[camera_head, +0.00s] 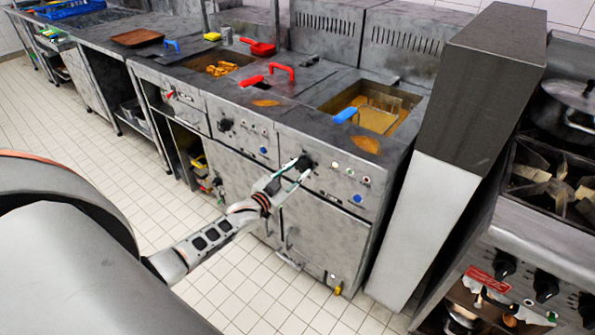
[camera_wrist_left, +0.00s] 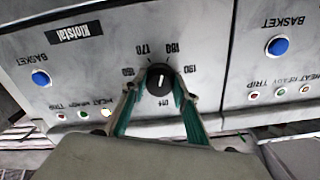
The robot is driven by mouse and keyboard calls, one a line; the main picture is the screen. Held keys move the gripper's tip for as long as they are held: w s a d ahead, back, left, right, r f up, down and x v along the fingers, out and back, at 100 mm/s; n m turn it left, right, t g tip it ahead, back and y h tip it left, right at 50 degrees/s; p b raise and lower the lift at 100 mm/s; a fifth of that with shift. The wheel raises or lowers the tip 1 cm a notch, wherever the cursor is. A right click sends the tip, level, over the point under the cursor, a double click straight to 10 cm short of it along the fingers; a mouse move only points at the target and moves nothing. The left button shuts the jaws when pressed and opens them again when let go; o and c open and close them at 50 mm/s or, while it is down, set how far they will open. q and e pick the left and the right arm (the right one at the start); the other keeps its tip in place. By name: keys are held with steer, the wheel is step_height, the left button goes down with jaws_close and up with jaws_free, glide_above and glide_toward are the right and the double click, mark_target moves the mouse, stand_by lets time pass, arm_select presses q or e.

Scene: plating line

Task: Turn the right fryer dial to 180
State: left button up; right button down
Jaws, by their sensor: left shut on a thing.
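The right fryer dial (camera_head: 304,162) is a black round knob on the front panel of the right fryer (camera_head: 340,185). The dial also shows upside down in the left wrist view (camera_wrist_left: 160,79), with 170, 180 and 190 printed around it. A short white mark on its face runs nearly up and down in that view. Its upper end points between 170 and 180; the exact setting is hard to tell. My left gripper (camera_head: 292,174) is shut on the dial, one green-lined finger on each side. My right gripper is out of view.
The left fryer dial (camera_head: 225,125) sits further left. A blue button (camera_head: 357,198) and small lights are right of the right dial. A blue-handled basket (camera_head: 378,118) lies in the right fryer's oil. A tall panel (camera_head: 435,190) stands right of the fryer. The floor in front is clear.

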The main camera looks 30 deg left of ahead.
arm_select(q)
steer(key=shift+m, duration=0.9)
steer(key=o, duration=1.1)
steer(key=s+a, duration=0.1)
steer(key=s, duration=1.1)
